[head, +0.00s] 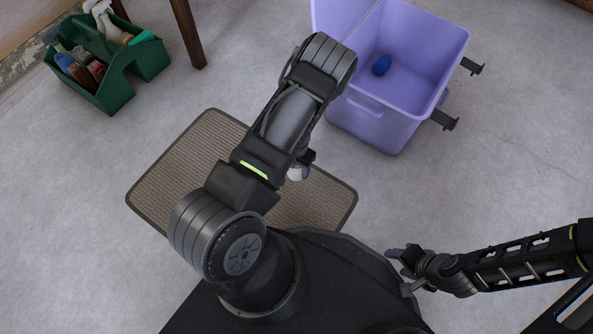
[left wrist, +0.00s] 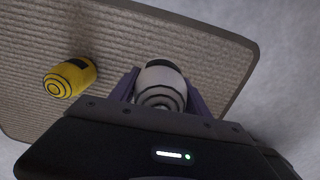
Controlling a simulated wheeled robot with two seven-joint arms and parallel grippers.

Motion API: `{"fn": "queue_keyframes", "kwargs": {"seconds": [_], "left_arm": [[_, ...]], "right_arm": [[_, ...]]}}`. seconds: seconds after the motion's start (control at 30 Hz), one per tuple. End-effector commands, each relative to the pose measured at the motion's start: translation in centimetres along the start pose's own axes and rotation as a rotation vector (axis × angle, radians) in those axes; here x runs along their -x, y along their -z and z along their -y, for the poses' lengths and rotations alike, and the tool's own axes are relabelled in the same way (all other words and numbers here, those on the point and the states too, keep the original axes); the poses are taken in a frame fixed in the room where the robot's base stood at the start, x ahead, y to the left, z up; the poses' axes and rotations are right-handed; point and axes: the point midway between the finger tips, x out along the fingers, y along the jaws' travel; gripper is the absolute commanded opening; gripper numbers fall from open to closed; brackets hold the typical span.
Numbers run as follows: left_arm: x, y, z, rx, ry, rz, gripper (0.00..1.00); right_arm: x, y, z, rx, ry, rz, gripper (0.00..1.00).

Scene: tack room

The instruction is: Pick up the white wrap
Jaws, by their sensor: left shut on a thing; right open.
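The white wrap (left wrist: 161,86) is a white roll with dark rings on its end. In the left wrist view it sits between the two purple fingers of my left gripper (left wrist: 163,92), which is shut on it. In the head view a small part of the white wrap (head: 296,173) shows beside my left arm, over the mat; the arm hides most of my left gripper (head: 304,167). I cannot tell how far the wrap is above the mat. My right gripper (head: 398,268) is open and empty at the lower right, away from the wrap.
A ribbed brown mat (head: 170,180) lies on the grey floor, with a yellow roll (left wrist: 70,78) on it. A green caddy (head: 117,91) of grooming tools stands upper left near a wooden leg (head: 187,32).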

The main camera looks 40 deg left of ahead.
Motion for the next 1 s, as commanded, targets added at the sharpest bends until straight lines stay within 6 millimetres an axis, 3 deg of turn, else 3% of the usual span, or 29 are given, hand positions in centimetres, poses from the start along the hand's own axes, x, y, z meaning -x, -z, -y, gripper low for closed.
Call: {"fn": "queue_keyframes", "kwargs": {"seconds": [0.03,0.2,1.0], "left_arm": [[1.4,-0.1,0.0,0.000,0.000,0.001,0.13],[2.7,0.0,0.0,0.002,0.001,0.000,0.13],[2.7,0.0,0.0,0.001,0.000,0.000,0.13]], "right_arm": [[0.8,0.0,0.3,0.000,0.000,0.001,0.50],[1.4,-0.1,0.4,0.000,0.000,0.006,0.50],[1.3,-0.1,0.4,0.000,0.000,0.007,0.50]]}}
